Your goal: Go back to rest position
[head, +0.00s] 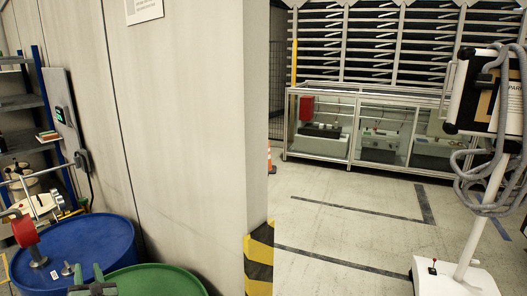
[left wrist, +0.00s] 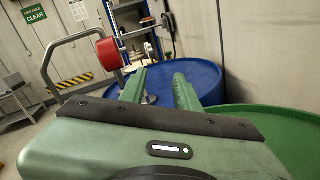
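My left gripper (head: 88,273) shows at the bottom edge of the head view, in front of the blue drum and beside the green drum. In the left wrist view its two green fingers (left wrist: 159,82) stand apart with nothing between them. The blue drum (head: 105,245) has small fittings on its lid, and it shows beyond the fingers in the left wrist view (left wrist: 205,78). The green drum (head: 160,281) is at the right of the gripper. A red part (head: 25,232) on a grey bent pipe is at the left. My right gripper is not in view.
A grey wall (head: 190,120) stands close behind the drums, its corner striped yellow and black (head: 259,258). A white wheeled stand (head: 485,200) with grey hose is at the right. Glass cabinets (head: 375,130) line the back. The floor (head: 340,235) between is clear.

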